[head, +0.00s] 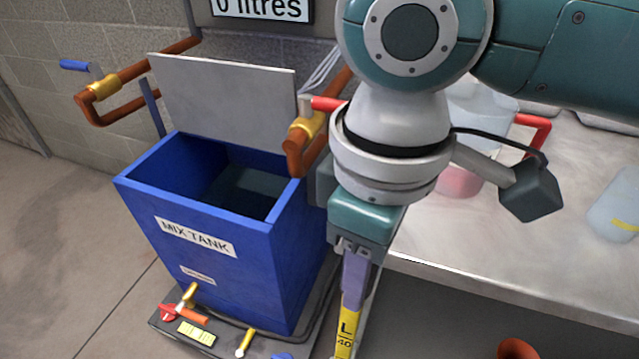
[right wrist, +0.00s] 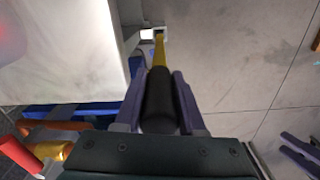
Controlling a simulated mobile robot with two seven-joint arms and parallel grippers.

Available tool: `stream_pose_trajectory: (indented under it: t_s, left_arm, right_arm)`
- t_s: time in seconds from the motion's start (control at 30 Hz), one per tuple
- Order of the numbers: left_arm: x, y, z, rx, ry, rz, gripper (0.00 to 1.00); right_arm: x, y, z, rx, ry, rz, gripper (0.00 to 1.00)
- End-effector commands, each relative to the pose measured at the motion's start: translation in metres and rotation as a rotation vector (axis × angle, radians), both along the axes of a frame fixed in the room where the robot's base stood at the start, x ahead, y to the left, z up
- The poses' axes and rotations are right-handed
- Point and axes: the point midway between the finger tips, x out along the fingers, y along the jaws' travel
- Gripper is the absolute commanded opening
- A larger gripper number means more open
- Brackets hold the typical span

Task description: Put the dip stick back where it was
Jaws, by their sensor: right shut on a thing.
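My right gripper (head: 355,262) is shut on the dip stick (head: 347,325), a yellow stick with black marks reading "L" and "40". It hangs down right of the blue mix tank (head: 215,262), in front of the table edge. In the right wrist view, the purple fingers of my right gripper (right wrist: 160,88) close around its black handle (right wrist: 160,100). Its yellow part (right wrist: 160,52) runs away toward a small pale square bracket (right wrist: 158,31); I cannot tell whether the end is inside. Two purple fingers of my left gripper (right wrist: 300,150) show apart at the lower right.
The tank's grey lid (head: 225,100) stands raised behind its open top. Copper pipes with valves (head: 105,88) flank the tank. A grey table (head: 500,268) at right carries clear containers (head: 615,205). Small valves (head: 188,300) sit on the base below the tank. Floor at left is clear.

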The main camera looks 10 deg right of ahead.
Motion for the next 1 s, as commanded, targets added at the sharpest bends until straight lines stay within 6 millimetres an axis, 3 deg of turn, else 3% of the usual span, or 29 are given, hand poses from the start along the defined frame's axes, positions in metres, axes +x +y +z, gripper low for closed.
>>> stream_pose_trajectory:
  t_s: [0.03, 0.23, 0.43, 0.9, 0.93, 1.0]
  left_arm:
    - [0.000, 0.000, -0.005, 0.000, 0.000, 0.000, 0.50]
    - [0.000, 0.000, -0.010, 0.000, 0.000, 0.000, 0.50]
    - [0.000, -0.001, -0.021, -0.003, 0.000, 0.002, 0.50]
    - [0.000, -0.003, -0.022, -0.009, 0.000, 0.006, 0.50]
    - [0.000, -0.003, -0.022, -0.009, 0.000, 0.006, 0.50]
    - [0.000, -0.003, -0.022, -0.009, 0.000, 0.006, 0.50]
  right_arm:
    - [0.000, 0.000, -0.012, -0.001, 0.001, 0.001, 0.00]
    - [0.000, 0.000, -0.029, 0.001, -0.001, -0.001, 0.00]
    - [0.000, 0.000, -0.061, -0.001, -0.001, 0.000, 0.00]
    - [0.000, 0.000, -0.069, 0.001, -0.001, 0.000, 0.00]
    - [0.000, 0.000, -0.069, 0.001, -0.001, 0.000, 0.41]
    - [0.000, 0.000, -0.068, 0.001, -0.002, 0.000, 0.49]
